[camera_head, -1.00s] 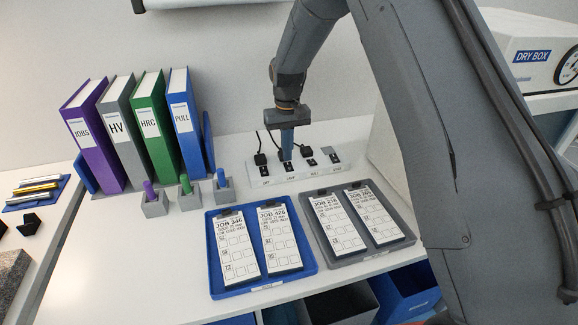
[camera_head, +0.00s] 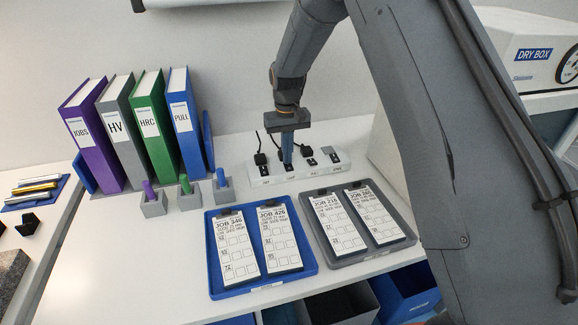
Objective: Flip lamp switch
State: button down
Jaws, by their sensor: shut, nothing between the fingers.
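A white power strip (camera_head: 310,178) with several black switches and labels under them lies at the back of the white table. Black plugs with cords stand in some of its sockets. My gripper (camera_head: 287,163) points down at the strip's second position from the left, the one with the lamp label. Its blue fingers are shut and empty. The fingertips are at or just above the strip; I cannot tell if they touch. They hide the switch there, so its position does not show.
A blue tray (camera_head: 262,288) and a grey tray (camera_head: 352,253) with job cards lie in front of the strip. Several binders (camera_head: 150,135) and three marker holders (camera_head: 187,197) stand to the left. A dry box (camera_head: 535,55) is at the right. My arm covers the right side.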

jog(key=shift+f, duration=0.2)
jog(key=shift+r, duration=0.1)
notch_tip(320, 180, up, 7)
jog(key=p, duration=0.3)
dwell(0.7)
jog(key=shift+s, duration=0.1)
